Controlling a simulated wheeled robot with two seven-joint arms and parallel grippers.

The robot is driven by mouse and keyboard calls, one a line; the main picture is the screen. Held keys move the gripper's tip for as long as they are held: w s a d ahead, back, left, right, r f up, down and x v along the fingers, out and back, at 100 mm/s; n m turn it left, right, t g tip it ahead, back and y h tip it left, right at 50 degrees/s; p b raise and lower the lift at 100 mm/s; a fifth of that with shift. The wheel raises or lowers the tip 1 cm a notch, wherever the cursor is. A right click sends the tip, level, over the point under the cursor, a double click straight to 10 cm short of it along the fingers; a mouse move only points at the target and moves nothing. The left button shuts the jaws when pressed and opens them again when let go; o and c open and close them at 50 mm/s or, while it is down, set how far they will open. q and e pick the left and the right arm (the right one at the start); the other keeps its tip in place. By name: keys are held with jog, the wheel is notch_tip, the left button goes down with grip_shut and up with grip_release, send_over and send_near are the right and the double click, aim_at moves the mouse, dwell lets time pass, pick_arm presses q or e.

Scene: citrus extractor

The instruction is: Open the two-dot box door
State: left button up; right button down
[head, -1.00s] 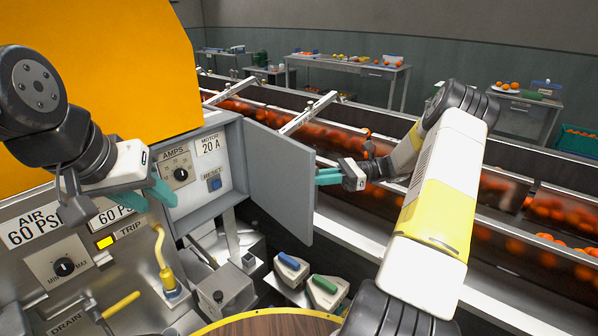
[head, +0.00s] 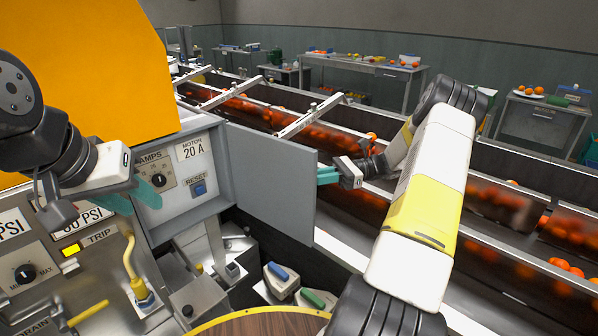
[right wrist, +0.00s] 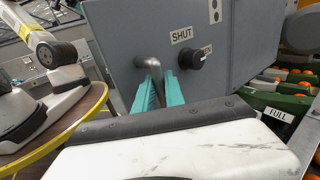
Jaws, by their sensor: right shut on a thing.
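The grey box (head: 172,222) stands open at left, with its AMPS knob, MOTOR 20 A label and RESET button exposed. Its grey door (head: 268,182) is swung out to the right. In the right wrist view the door (right wrist: 125,28) shows a two-dot plate (right wrist: 215,10), a SHUT label and a black knob (right wrist: 198,58). My right gripper (head: 328,175) is at the door's free edge; its teal fingers (right wrist: 160,88) are shut on the metal handle (right wrist: 152,66). My left gripper (head: 134,198) is open and empty in front of the box.
A conveyor (head: 350,195) with oranges runs behind the door. Below the door are a blue-handled and a green-handled object (head: 312,299). A round wooden top with a yellow rim (head: 215,320) is at the bottom. A yellow hose (head: 130,260) stands left of the box.

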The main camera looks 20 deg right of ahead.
jog(key=c, duration=1.4)
grip_release()
jog(key=shift+w+a, duration=0.1)
jog(key=shift+a, duration=0.1)
jog(key=shift+d, duration=0.15)
jog(key=d, duration=0.7)
jog(key=shift+d, duration=0.3)
